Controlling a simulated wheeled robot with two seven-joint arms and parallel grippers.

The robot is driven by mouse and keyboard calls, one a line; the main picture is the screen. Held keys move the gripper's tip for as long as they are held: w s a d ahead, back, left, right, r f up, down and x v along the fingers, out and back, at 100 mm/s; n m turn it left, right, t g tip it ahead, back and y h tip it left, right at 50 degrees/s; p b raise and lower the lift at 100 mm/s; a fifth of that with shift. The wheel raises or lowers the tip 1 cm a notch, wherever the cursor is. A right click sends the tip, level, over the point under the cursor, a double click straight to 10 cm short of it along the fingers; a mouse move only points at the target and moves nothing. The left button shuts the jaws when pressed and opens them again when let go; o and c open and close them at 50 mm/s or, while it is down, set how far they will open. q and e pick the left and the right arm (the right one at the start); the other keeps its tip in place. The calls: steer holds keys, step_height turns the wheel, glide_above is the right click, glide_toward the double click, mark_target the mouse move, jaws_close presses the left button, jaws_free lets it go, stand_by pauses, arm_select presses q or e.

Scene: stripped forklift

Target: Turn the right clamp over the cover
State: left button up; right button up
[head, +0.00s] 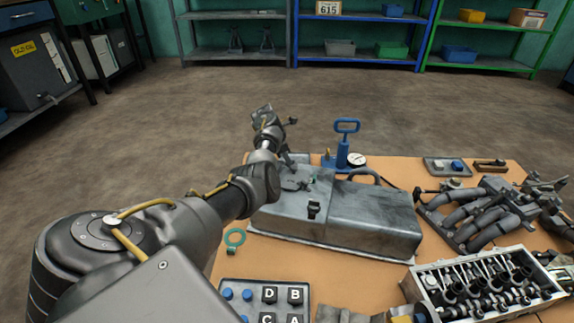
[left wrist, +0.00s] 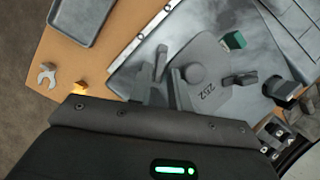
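A dark grey cover plate (left wrist: 205,95) with a round knob lies on a grey metal case; it also shows in the head view (head: 292,184). A black clamp (left wrist: 240,78) sits at the plate's right edge in the left wrist view. My left gripper (head: 290,162) reaches down at the plate's far left. In the left wrist view its fingers (left wrist: 168,82) are close together with a narrow gap, over the plate's left part. A dark upright piece there blends with the fingers, so any hold is unclear. My right gripper is not in view.
The grey case (head: 375,220) stands on the orange table. Manifold pipes (head: 480,212) and a cylinder head (head: 490,285) fill the right.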

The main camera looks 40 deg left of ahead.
arm_select(q)
steer(key=shift+w+f, duration=0.2)
steer(key=shift+f, duration=0.2)
steer(key=shift+d, duration=0.1)
jaws_close()
